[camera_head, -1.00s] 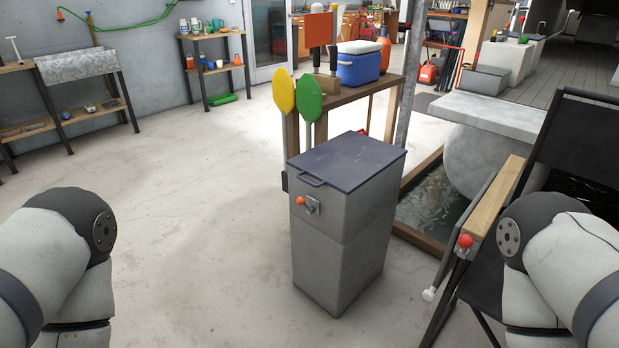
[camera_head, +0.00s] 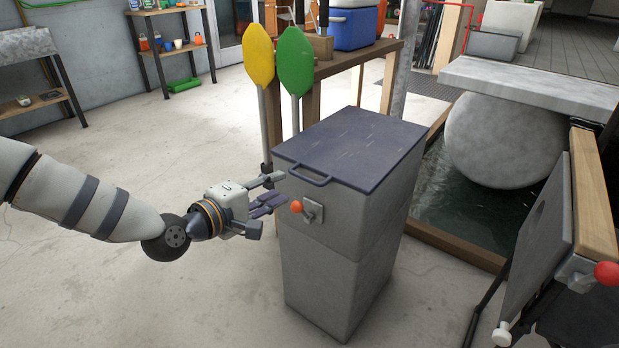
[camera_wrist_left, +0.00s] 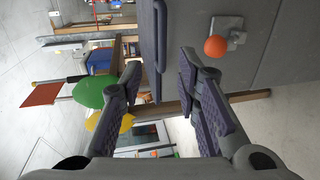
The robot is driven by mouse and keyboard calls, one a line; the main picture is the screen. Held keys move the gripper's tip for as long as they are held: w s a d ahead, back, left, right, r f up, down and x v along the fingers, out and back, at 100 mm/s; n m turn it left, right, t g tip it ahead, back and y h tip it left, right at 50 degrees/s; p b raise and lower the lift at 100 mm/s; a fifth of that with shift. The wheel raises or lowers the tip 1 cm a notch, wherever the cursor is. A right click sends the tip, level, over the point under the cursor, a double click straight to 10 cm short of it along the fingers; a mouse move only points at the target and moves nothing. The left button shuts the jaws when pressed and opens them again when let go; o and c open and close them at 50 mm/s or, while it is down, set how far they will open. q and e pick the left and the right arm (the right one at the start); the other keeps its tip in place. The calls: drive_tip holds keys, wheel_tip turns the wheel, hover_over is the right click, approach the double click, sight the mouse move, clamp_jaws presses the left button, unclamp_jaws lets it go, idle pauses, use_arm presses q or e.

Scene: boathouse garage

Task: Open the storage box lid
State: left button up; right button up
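The grey storage box (camera_head: 340,230) stands on the floor in the middle of the head view, its dark blue-grey lid (camera_head: 355,145) lying flat and shut. A handle (camera_head: 308,176) sticks out from the lid's near left edge; it also shows in the left wrist view (camera_wrist_left: 160,45). A latch with a red-orange knob (camera_head: 297,206) sits on the front face below the handle, seen too in the left wrist view (camera_wrist_left: 215,47). My left gripper (camera_head: 276,190) is open and empty, just left of the box front, near the handle and apart from it. My right gripper is out of view.
A yellow paddle (camera_head: 259,55) and a green paddle (camera_head: 295,60) stand behind the box against a wooden bench (camera_head: 365,58) with a blue cooler (camera_head: 354,25). The floor at left is clear.

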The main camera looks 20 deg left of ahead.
sight(300, 177)
use_arm(q)
drive_tip(key=b+x, duration=0.1)
drive_tip(key=x, duration=0.8)
drive_tip(key=shift+w+f, duration=0.15)
drive_tip(key=shift+f, duration=0.05)
drive_tip(key=shift+c, duration=0.6)
clamp_jaws()
